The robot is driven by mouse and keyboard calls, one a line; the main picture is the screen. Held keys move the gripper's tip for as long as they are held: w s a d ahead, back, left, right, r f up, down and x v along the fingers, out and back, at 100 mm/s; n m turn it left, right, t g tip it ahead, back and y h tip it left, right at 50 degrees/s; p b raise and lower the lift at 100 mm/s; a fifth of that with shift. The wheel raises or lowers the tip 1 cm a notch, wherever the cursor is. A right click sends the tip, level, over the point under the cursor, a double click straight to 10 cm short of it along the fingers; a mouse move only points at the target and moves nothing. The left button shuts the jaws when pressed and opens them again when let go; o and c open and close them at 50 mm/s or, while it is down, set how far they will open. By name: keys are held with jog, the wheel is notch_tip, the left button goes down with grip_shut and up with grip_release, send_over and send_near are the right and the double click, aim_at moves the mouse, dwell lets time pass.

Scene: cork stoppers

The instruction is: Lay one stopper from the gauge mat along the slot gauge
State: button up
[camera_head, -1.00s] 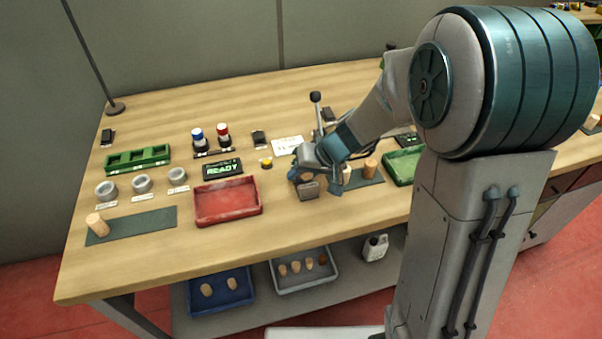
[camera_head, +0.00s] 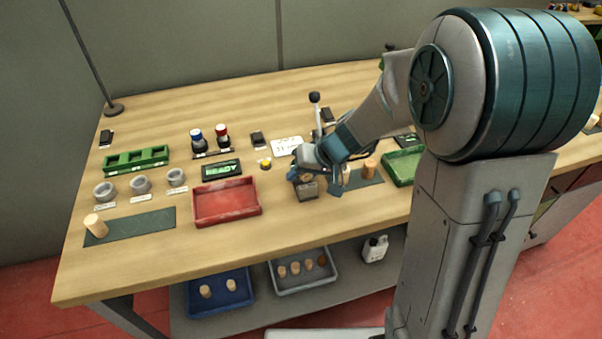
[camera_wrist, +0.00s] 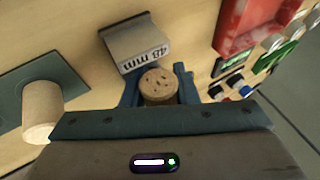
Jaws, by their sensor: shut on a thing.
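My gripper (camera_wrist: 157,76) is shut on a cork stopper (camera_wrist: 158,86), its speckled round end showing between the two blue fingers in the wrist view. The slot gauge (camera_wrist: 137,43), a grey block marked "48 mm", is right beside the held stopper; whether they touch cannot be told. In the head view the gauge (camera_head: 307,191) stands on the bench just in front of my gripper (camera_head: 308,176). Another stopper (camera_wrist: 42,110) stands on the dark gauge mat (camera_wrist: 60,75) at the left of the wrist view. It also shows in the head view (camera_head: 369,168), upright on the mat.
A red tray (camera_head: 226,216) lies left of the gauge and a green tray (camera_head: 403,168) to the right. A READY display (camera_head: 221,170), grey rings (camera_head: 140,185) and a second mat (camera_head: 145,226) with a stopper (camera_head: 95,225) are further left. Bare bench lies in front of the gauge.

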jog(key=shift+f, duration=0.15)
jog(key=o, duration=1)
jog(key=shift+s+a, duration=0.1)
jog(key=shift+d+f, duration=0.1)
jog(key=shift+d, duration=0.2)
jog(key=v, duration=1.4)
jog(key=shift+a+p, duration=0.3)
